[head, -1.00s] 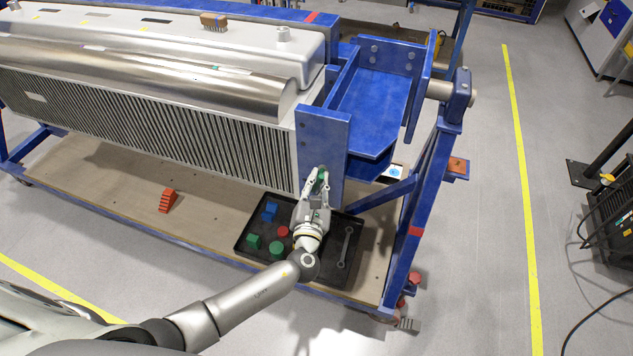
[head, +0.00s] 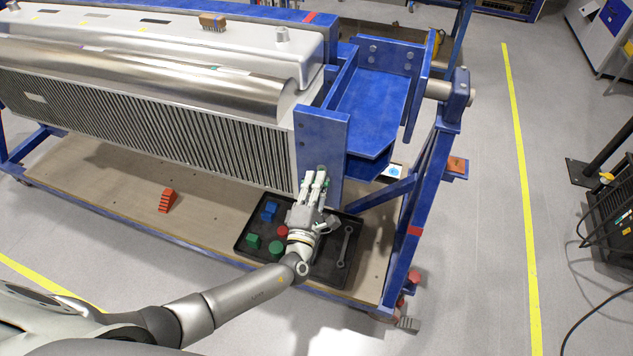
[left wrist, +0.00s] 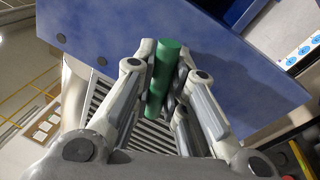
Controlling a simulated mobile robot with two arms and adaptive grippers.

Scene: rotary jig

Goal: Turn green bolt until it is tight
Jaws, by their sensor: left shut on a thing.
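The green bolt (left wrist: 163,78) shows in the left wrist view as a green cylinder between my left gripper's fingers, against the blue bracket plate (left wrist: 215,60). My left gripper (left wrist: 162,85) is shut on it, with fingers on both sides. In the head view my left gripper (head: 315,182) is at the lower part of the blue bracket plate (head: 322,135), at the right end of the finned unit. There the fingers mostly hide the bolt. How far the bolt is screwed in cannot be told. My right gripper is not in view.
A black tray (head: 245,250) below the gripper holds blue, green and red pieces and a grey wrench (head: 345,247). A red stepped block (head: 167,200) lies on the wooden base board (head: 120,195). The blue frame post (head: 412,230) stands to the right.

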